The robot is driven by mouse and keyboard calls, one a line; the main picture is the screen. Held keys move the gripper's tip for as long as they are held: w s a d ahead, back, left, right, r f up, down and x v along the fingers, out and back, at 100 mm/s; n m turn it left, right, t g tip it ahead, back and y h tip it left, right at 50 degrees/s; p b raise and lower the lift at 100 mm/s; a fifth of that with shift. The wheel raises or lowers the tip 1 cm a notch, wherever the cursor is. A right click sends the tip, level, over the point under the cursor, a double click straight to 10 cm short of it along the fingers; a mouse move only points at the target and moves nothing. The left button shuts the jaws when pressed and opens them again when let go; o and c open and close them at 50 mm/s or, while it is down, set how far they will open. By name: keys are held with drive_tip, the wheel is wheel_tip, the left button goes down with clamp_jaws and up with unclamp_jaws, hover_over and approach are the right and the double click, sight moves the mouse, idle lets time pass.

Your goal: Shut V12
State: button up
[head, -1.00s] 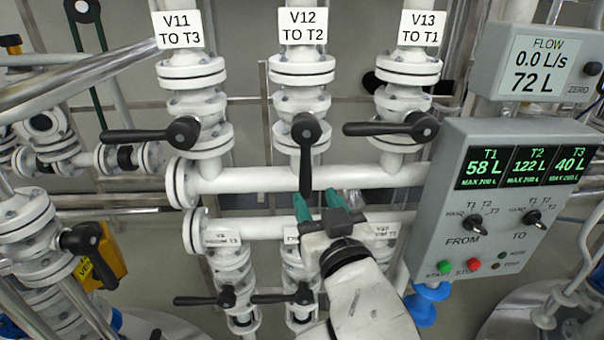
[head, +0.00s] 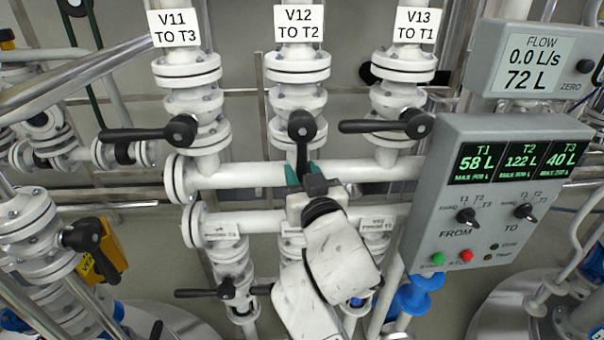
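The V12 valve (head: 300,100) sits in the middle pipe under the sign "V12 TO T2" (head: 299,24). Its black lever (head: 302,152) hangs straight down from its hub, in line with the pipe. My gripper (head: 302,174) is at the lower end of this lever, with one teal finger on each side of it. The fingers look open; whether either touches the lever is hard to tell. The lever's tip is partly hidden by the gripper.
The V11 lever (head: 150,134) and V13 lever (head: 385,126) stand crosswise, pointing left, on either side. A horizontal manifold pipe (head: 240,176) runs behind my gripper. Lower valves stand below. The control panel (head: 490,200) is at the right; the flow display (head: 534,64) reads 0.0 L/s.

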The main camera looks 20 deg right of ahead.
clamp_jaws()
drive_tip(key=shift+a+f+b, duration=0.1)
drive_tip(key=shift+f+b, duration=0.05)
drive_tip(key=shift+b, duration=0.15)
drive_tip(key=shift+a+b, duration=0.1)
drive_tip(key=shift+b, duration=0.2)
drive_tip(key=w+a+r+m+t+h+b, duration=0.1)
drive_tip(key=a+r+m+h+b, duration=0.3)
drive_tip(key=a+r+m+b, duration=0.5)
drive_tip(key=shift+w+r+m+t+b, duration=0.3)
drive_tip(key=shift+w+r+m+b, duration=0.45)
drive_tip(key=shift+m+b, duration=5.75)
drive_tip(key=shift+w+d+f+n+b, duration=0.1)
drive_tip(key=shift+w+f+n+b, duration=0.05)
drive_tip(key=shift+n+b, duration=0.7)
